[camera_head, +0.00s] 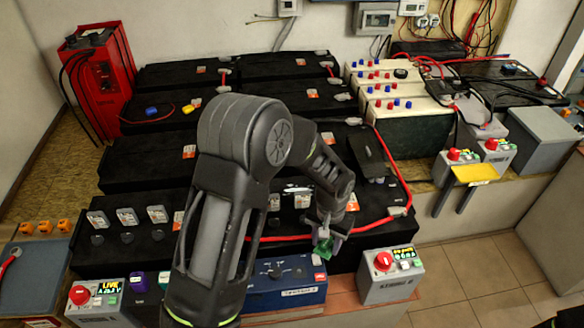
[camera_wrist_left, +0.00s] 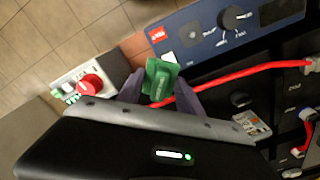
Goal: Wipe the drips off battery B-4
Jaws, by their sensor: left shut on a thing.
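My left gripper (camera_head: 324,236) is shut on a small green block-like pad (camera_head: 322,250), above the front edge of the black batteries near the blue charger box. In the left wrist view the pad (camera_wrist_left: 160,79) sits between the two grey-purple fingers. A red cable passes just beyond it. The front row of black batteries (camera_head: 125,258) carries several label tags and dark caps. A whitish patch (camera_head: 296,187) shows on a black battery top behind my gripper; I cannot tell if it is the drips. No B-4 marking is readable.
A blue box with a dial (camera_head: 283,287) stands in front of the batteries. Grey boxes with red knobs (camera_head: 390,275) stand on either side of it. The red cable (camera_head: 375,223) runs over the front batteries. My left arm hides part of the battery rows.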

